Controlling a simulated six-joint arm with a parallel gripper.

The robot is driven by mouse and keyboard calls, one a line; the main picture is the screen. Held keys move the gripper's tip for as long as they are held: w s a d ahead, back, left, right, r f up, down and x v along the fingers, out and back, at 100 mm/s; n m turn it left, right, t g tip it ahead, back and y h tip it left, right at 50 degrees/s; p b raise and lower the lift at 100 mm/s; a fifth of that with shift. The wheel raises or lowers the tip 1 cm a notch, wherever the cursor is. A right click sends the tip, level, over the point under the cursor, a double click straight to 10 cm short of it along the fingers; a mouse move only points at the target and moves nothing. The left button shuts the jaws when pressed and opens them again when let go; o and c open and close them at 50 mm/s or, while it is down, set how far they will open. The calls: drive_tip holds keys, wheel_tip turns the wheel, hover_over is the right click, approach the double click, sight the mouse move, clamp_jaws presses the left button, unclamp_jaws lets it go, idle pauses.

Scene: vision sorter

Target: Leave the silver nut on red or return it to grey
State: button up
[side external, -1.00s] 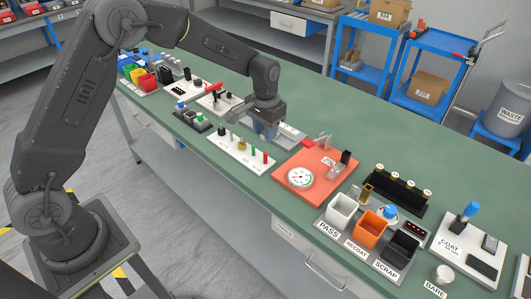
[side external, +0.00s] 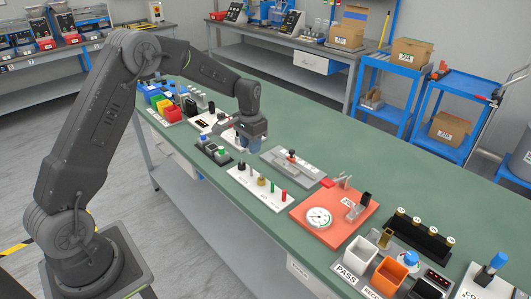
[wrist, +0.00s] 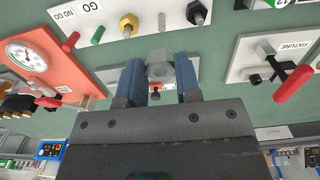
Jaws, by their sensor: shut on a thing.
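My gripper (wrist: 160,75) has two blue fingers, shut on the silver nut (wrist: 159,62), a hexagonal piece between the fingertips in the wrist view. In the side external view my gripper (side external: 252,142) is raised above the green bench, behind the left end of the white board; the nut is too small to make out there. A grey plate (side external: 308,172) with a black post and red parts lies to the gripper's right. Beyond it is the red plate (side external: 349,229) with a round dial gauge (side external: 318,218). The red plate also shows in the wrist view (wrist: 62,62).
A dark button block (side external: 213,149) stands left of the gripper. A white fixture plate (wrist: 252,52) with a red-handled clamp is nearby. White (side external: 358,257) and orange (side external: 388,275) bins stand farther right.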

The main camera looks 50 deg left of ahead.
sight(251, 166)
drive_tip(key=shift+a+f, duration=0.1)
drive_tip(key=shift+f, duration=2.55)
drive_tip(key=shift+f, duration=1.2)
idle(0.5)
idle(1.0)
drive_tip(key=o, duration=1.4)
drive_tip(key=shift+r, duration=0.15)
drive_tip(key=shift+r, duration=3.9)
